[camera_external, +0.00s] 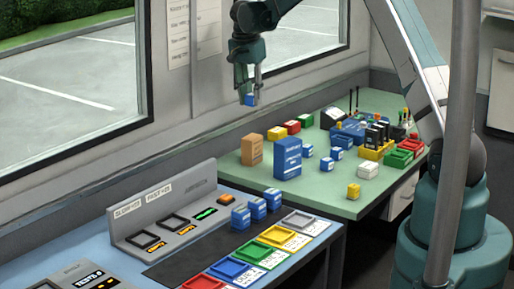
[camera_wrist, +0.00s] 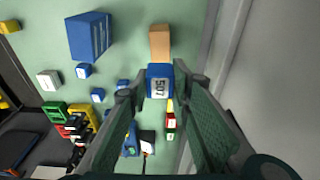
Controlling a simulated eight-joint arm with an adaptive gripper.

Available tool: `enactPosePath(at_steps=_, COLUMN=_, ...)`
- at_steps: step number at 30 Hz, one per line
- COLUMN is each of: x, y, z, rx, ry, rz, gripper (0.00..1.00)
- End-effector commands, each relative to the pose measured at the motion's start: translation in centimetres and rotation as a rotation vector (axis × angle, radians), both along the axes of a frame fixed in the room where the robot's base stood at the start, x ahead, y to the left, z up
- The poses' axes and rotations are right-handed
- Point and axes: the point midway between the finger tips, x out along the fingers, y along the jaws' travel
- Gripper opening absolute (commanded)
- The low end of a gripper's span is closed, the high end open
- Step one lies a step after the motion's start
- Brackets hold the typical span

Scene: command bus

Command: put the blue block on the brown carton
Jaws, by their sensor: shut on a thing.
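My gripper (camera_external: 249,93) is shut on a small blue block (camera_external: 250,100), held high in the air by the window wall. In the wrist view the blue block (camera_wrist: 159,80), with a white label reading 507, sits between my fingertips (camera_wrist: 160,86). The brown carton (camera_external: 251,150) stands upright on the green table, below the held block in the external view. In the wrist view the carton (camera_wrist: 160,42) shows just past the block's upper edge. The block is clear of the carton, and nothing is seen on the carton's top.
A taller blue carton (camera_external: 287,158) stands right of the brown one. Yellow (camera_external: 276,133), red (camera_external: 292,127) and green (camera_external: 306,121) boxes line the table behind. Several small blue blocks lie to the right. A blue desk (camera_external: 200,262) with coloured trays is in front.

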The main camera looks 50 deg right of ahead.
Motion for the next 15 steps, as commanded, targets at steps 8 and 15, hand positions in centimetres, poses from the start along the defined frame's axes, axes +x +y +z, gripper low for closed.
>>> enactPosePath(at_steps=8, x=0.01, y=0.00, z=-0.99, rx=0.000, ry=0.000, rz=0.000, gripper=0.09)
enactPosePath(at_steps=15, x=0.00, y=-0.01, z=-1.06, rx=0.000, ry=0.000, rz=0.000, gripper=0.09)
